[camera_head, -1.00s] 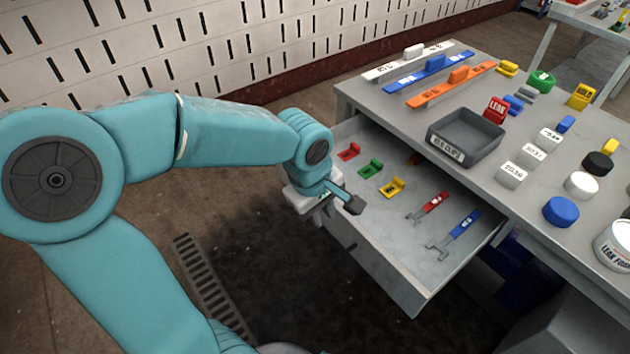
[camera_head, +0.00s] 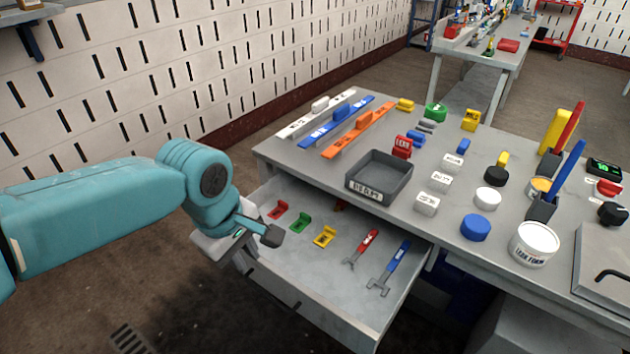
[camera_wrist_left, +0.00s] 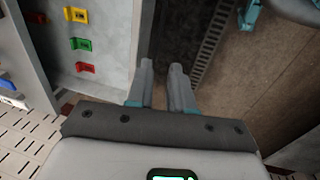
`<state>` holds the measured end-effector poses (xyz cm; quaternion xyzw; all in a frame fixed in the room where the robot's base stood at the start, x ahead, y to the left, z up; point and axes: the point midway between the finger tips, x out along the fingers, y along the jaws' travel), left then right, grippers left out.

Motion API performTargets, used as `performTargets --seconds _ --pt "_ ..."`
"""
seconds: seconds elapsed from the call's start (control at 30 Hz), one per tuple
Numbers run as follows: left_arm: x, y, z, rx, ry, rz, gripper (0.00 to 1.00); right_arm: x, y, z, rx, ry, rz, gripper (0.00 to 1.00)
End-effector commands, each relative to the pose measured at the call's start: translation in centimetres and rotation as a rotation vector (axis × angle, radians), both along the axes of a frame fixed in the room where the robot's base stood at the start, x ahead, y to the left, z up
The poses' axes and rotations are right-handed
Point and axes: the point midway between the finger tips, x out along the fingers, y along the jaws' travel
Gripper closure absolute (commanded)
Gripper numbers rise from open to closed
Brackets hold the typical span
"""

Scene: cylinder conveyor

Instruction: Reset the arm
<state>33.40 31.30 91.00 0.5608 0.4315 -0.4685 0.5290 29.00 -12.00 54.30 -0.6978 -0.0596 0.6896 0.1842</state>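My left gripper (camera_head: 268,236) is at the left end of the open drawer (camera_head: 340,312), near its wall. In the left wrist view the two fingers (camera_wrist_left: 162,85) stand apart with a narrow gap and nothing seen between them. Whether they touch the drawer edge I cannot tell. The drawer's inside, with red, green and yellow pieces, lies to the left of the fingers in that view. My left arm reaches in from the left, bent at the wrist. My right gripper is not in view.
The drawer holds red (camera_head: 278,209), green (camera_head: 301,222) and yellow (camera_head: 324,237) pieces, a red wrench (camera_head: 361,248) and a blue wrench (camera_head: 388,268). The bench above carries a grey tray (camera_head: 379,174), a white tub (camera_head: 534,243) and many small parts. Open floor lies left of the drawer.

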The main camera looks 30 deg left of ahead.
Motion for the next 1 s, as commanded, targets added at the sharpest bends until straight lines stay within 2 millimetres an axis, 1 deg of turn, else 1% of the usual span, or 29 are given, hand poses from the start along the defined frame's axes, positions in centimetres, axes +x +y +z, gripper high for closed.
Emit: performTargets --seconds 0.13,0.2,0.27,0.37,0.4,0.47,0.5,0.57,0.6,0.63,0.73,0.8,0.87,0.93,0.97,1.0 --pt "0.0 0.0 0.2 0.0 0.0 0.001 0.79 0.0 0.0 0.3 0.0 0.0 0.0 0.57" --pt "0.2 -0.1 0.5 -0.003 0.025 -0.005 0.79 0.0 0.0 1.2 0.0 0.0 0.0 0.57" --pt "0.5 -0.6 -0.3 -0.011 0.082 -0.021 0.79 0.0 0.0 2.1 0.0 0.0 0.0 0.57" --pt "0.3 -2.2 -3.2 -0.038 0.25 -0.072 0.79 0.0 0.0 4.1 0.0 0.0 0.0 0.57" --pt "-0.2 -3.2 -4.8 -0.059 0.329 -0.096 0.79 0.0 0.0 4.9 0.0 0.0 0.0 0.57" --pt "-0.8 -5.1 -7.5 -0.099 0.419 -0.14 0.79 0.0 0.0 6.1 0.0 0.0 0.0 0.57" --pt "-1.3 -6.5 -9.3 -0.129 0.464 -0.184 0.79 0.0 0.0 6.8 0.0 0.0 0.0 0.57" --pt "-2.3 -8.6 -12.0 -0.183 0.511 -0.267 0.79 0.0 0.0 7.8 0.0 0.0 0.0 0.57" --pt "-3.2 -10.1 -13.7 -0.223 0.532 -0.329 0.79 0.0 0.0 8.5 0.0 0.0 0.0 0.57" --pt "-3.9 -11.2 -15.0 -0.253 0.539 -0.378 0.79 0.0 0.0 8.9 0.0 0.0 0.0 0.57" --pt "-6.6 -14.9 -18.7 -0.35 0.524 -0.549 0.79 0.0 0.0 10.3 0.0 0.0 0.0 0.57" --pt "-8.6 -17.2 -20.9 -0.404 0.471 -0.68 0.79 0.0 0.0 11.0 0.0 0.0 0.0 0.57" --pt "-9.8 -18.7 -22.6 -0.424 0.398 -0.79 0.79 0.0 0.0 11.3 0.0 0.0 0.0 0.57" --pt "-10.1 -19.8 -24.2 -0.411 0.292 -0.909 0.79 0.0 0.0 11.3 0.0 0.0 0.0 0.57" --pt "-9.9 -20.0 -24.8 -0.393 0.243 -0.959 0.79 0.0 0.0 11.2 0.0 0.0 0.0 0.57" --pt "-9.1 -20.0 -25.2 -0.356 0.169 -1.021 0.79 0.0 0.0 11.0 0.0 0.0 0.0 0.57"
